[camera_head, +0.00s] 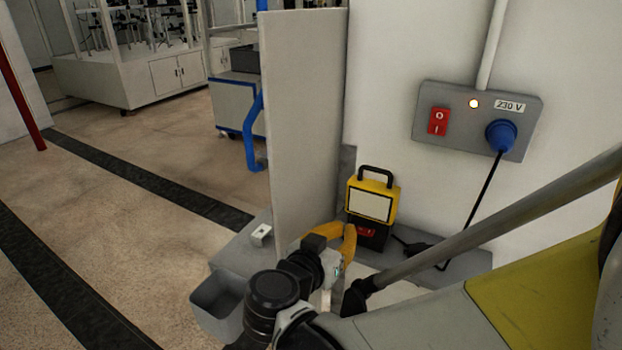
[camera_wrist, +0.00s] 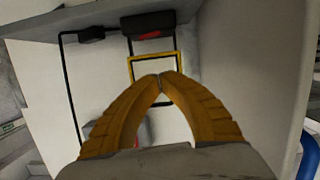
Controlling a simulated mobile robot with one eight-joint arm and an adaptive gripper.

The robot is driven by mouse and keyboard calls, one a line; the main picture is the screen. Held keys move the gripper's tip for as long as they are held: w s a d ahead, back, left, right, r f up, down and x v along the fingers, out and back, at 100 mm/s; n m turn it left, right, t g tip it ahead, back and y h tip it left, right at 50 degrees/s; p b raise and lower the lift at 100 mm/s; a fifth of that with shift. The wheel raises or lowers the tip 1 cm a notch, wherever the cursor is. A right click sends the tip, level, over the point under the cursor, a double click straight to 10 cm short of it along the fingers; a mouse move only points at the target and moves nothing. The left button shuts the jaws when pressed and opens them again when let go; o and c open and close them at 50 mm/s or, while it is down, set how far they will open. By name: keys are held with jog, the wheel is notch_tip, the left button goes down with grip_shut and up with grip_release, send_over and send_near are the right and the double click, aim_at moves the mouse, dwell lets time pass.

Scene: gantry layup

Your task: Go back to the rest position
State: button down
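My gripper (camera_head: 346,236) has orange fingers and is held in front of the grey panel, beside the work lamp. In the wrist view my gripper (camera_wrist: 160,77) has its fingertips together, with nothing visible between them. The yellow and black work lamp (camera_head: 370,207) stands upright on the grey ledge by the wall. Its yellow frame (camera_wrist: 152,59) shows beyond the fingertips in the wrist view, which looks upside down. Whether the fingertips touch the lamp I cannot tell. No marked rest position shows.
A grey panel (camera_head: 303,120) stands upright left of the lamp. A wall box (camera_head: 478,118) has a red switch, a lit indicator and a blue plug (camera_head: 501,135) with a hanging cable. A grey bin (camera_head: 216,304) is at the ledge's left end. Open floor (camera_head: 130,230) lies left.

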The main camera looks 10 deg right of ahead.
jog(key=s+d+f+n+g+y, duration=0.3)
jog(key=s+d+f+g+y, duration=0.1)
jog(key=s+d, duration=0.25)
jog(key=s+a+n+g+y, duration=0.1)
jog(key=s+n+y, duration=0.2)
jog(key=s+y, duration=0.2)
jog(key=s+r, duration=0.1)
jog(key=s, duration=0.1)
jog(key=shift+s+n, duration=0.3)
jog(key=shift+s, duration=0.1)
dwell(1.2)
